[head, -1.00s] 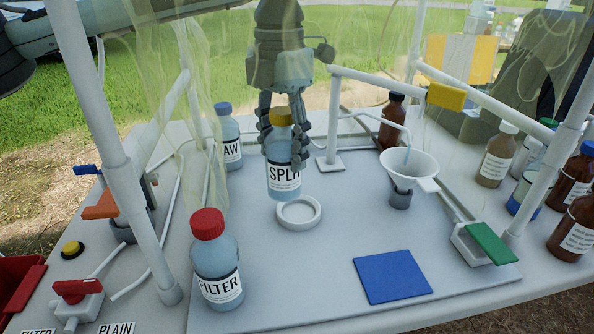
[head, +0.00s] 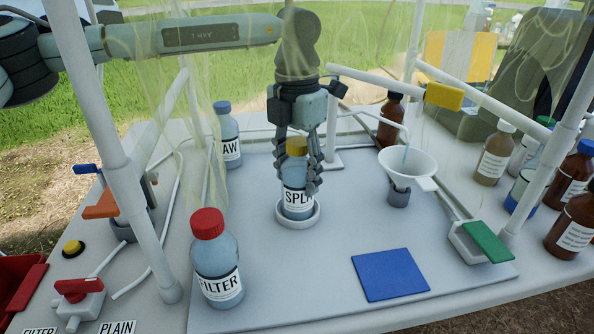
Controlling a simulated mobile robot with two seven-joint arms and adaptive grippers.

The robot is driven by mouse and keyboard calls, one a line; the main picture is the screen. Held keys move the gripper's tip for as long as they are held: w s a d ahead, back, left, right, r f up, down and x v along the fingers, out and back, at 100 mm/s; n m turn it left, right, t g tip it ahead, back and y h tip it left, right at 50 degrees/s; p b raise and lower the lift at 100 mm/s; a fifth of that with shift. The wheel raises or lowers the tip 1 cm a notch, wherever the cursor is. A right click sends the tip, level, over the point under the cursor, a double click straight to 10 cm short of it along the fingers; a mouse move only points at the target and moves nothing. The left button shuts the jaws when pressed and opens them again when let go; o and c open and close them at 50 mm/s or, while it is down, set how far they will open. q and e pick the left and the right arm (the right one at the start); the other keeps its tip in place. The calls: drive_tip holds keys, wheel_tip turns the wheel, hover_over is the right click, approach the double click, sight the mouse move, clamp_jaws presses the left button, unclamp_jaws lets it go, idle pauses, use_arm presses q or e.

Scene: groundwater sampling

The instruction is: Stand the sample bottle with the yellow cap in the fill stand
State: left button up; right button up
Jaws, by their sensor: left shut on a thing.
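The sample bottle with the yellow cap (head: 297,201), labelled SPLIT or similar, stands upright with its base inside the white ring of the fill stand (head: 291,224). My left gripper (head: 298,180) comes down from above and is shut on this bottle, its fingers on either side of the cap and upper body. Part of the label is hidden by a finger. Whether the base rests fully on the stand's floor cannot be seen. My right gripper is not in view.
A red-capped FILTER bottle (head: 216,262) stands front left, and a blue-capped bottle (head: 227,140) behind. A white funnel (head: 408,168) is to the right. A blue square pad (head: 390,275) lies in front. White frame posts (head: 124,190) and clear sheeting surround the area.

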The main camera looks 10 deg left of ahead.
sight(297, 142)
use_arm(q)
drive_tip(key=o, duration=1.5)
wheel_tip(297, 142, up, 12)
drive_tip(key=shift+r, duration=0.15)
wheel_tip(297, 142, down, 12)
drive_tip(key=shift+r, duration=0.1)
drive_tip(key=shift+w+r, duration=0.1)
drive_tip(key=shift+r, duration=1.25)
